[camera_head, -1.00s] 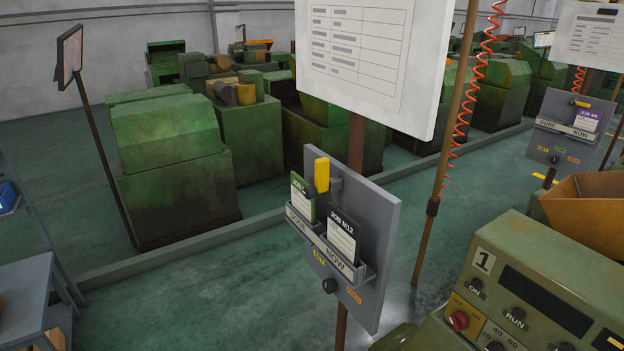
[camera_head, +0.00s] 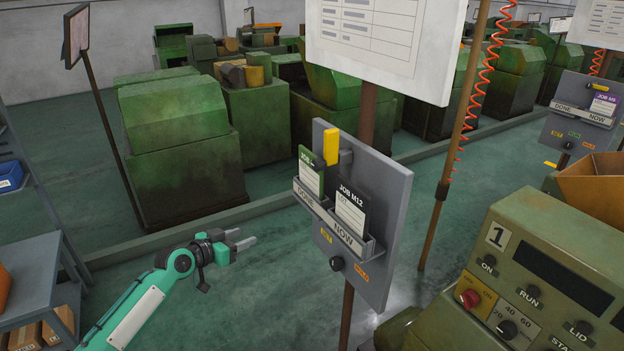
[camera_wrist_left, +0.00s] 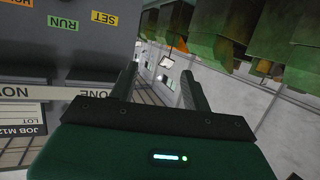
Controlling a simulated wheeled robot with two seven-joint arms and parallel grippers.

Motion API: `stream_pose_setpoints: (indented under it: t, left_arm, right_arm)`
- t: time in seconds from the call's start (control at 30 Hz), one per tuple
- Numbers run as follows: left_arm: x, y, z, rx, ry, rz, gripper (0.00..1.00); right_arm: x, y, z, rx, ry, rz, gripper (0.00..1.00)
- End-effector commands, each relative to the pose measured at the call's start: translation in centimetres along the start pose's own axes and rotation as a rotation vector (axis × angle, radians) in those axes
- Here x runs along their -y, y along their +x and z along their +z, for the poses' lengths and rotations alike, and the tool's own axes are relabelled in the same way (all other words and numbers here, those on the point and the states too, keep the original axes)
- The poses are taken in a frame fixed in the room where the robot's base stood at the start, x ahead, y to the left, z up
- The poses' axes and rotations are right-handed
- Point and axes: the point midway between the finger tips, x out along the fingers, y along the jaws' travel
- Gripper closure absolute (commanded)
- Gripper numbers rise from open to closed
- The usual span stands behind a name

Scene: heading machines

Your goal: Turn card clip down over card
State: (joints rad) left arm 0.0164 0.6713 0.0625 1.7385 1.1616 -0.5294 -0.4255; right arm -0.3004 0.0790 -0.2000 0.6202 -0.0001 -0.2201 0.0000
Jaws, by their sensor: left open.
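The yellow card clip (camera_head: 331,146) sticks upright at the top of a grey card board (camera_head: 385,200), above the cards. A black-topped JOB M12 card (camera_head: 351,212) stands in the NOW pocket. A green-topped card (camera_head: 310,174) stands in the DONE pocket. My left gripper (camera_head: 243,241) is open and empty, lower left of the board and apart from it. In the left wrist view its fingers (camera_wrist_left: 158,88) are spread, and the board (camera_wrist_left: 60,60) and JOB M12 card (camera_wrist_left: 22,120) appear upside down at left. The clip is not visible there. My right gripper is out of view.
A black knob (camera_head: 336,264) sits low on the board. A white sheet (camera_head: 385,45) hangs above it on a brown post. A green machine (camera_head: 540,280) with buttons stands at right. A grey shelf (camera_head: 40,285) is at left. Open floor lies around my left arm.

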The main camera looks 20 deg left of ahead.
Motion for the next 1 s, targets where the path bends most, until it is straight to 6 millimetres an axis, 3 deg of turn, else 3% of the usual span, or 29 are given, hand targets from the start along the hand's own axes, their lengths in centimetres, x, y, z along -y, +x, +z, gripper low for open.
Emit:
stream_pose_setpoints:
  t: [0.03, 0.1, 0.2, 0.3, 0.43, 0.57, 0.77, 1.0]
  left_arm:
    - [-1.6, -1.1, -4.9, -0.065, 0.046, 0.057, 0.51]
    - [-4.3, -3.0, -10.5, -0.14, 0.101, 0.139, 0.51]
    - [-8.3, -6.0, -16.2, -0.219, 0.175, 0.244, 0.51]
    - [-11.5, -8.4, -19.6, -0.268, 0.233, 0.323, 0.51]
    - [-13.6, -10.1, -21.4, -0.296, 0.272, 0.376, 0.51]
    - [-14.2, -10.0, -22.1, -0.301, 0.276, 0.386, 0.51]
    - [-15.3, -7.7, -23.1, -0.303, 0.273, 0.386, 0.51]
    - [-17.2, -3.4, -24.2, -0.302, 0.27, 0.384, 0.51]
  right_arm:
    - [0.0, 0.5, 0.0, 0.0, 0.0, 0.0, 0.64]
    - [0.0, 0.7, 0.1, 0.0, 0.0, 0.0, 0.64]
    - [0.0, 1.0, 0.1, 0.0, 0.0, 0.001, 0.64]
    - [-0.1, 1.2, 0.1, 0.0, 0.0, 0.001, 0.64]
    - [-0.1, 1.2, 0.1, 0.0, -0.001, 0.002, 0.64]
    - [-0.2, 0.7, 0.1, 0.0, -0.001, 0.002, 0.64]
    - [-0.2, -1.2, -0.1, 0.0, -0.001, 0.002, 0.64]
    - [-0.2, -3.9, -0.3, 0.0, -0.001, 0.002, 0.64]
